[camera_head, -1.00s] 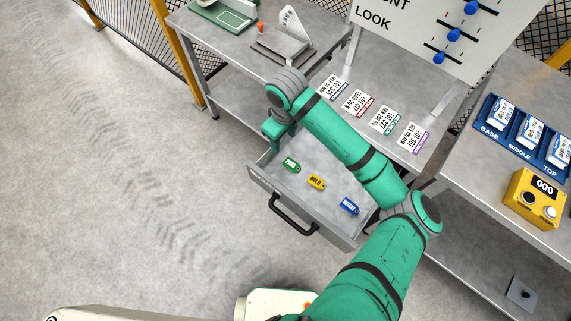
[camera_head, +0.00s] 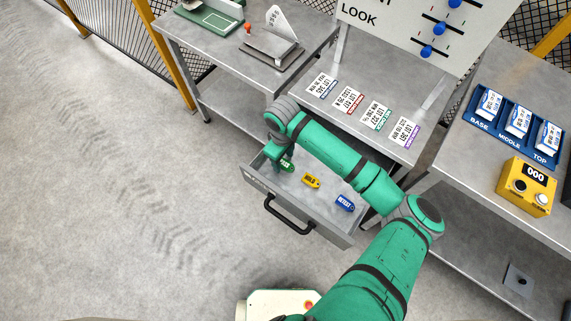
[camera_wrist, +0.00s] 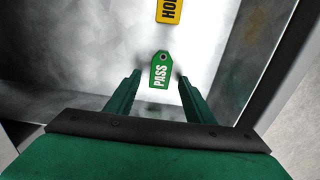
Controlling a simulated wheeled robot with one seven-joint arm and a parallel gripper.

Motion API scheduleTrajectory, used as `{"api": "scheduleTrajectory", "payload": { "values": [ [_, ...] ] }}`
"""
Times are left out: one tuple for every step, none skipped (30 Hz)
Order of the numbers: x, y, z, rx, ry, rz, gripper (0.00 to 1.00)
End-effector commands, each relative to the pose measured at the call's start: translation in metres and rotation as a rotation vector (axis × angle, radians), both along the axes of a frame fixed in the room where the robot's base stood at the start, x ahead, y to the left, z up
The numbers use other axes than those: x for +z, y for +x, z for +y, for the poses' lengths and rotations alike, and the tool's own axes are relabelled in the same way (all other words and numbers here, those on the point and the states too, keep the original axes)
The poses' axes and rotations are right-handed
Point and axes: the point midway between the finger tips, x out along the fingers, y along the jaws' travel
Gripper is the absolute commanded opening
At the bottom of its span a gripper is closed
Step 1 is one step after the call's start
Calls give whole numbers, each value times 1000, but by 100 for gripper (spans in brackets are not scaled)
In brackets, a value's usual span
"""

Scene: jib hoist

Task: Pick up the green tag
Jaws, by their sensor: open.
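The green tag (camera_wrist: 160,72), marked PASS, lies flat in the open drawer (camera_head: 325,226). In the wrist view it lies between and just beyond the fingertips of my gripper (camera_wrist: 158,75), which is open and empty. In the head view the green tag (camera_head: 287,165) is at the drawer's left end, partly hidden by my gripper (camera_head: 279,157). My gripper is above the tag, inside the drawer's outline; the gap to the drawer floor is hard to judge.
A yellow tag (camera_head: 311,181) and a blue tag (camera_head: 345,203) lie to the right in the drawer. The drawer's handle (camera_head: 288,215) faces the front. Lot cards (camera_head: 348,99) lie on the bench above. A yellow counter box (camera_head: 526,187) stands at right.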

Motion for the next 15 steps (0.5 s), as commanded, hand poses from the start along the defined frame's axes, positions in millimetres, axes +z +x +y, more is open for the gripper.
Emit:
{"api": "scheduleTrajectory", "payload": {
  "values": [
    [-5,0,0,-1,0,1,48],
    [-7,0,-1,-1,0,1,48],
    [-9,0,-1,-1,1,1,48],
    [-10,0,-1,-1,1,1,48],
    [-11,0,0,-1,1,1,48],
    [-11,0,-1,-1,0,0,48],
    [-11,0,0,0,0,0,48],
    [-11,0,0,0,0,0,48],
    [-11,0,0,0,0,0,48],
    [-11,0,0,0,0,0,48],
    [-11,0,0,0,0,0,48],
    [-11,0,0,0,0,0,39],
    [-11,0,0,0,0,0,32],
    [-11,0,0,0,0,0,25],
    [-11,0,0,0,0,0,15]
  ]
}}
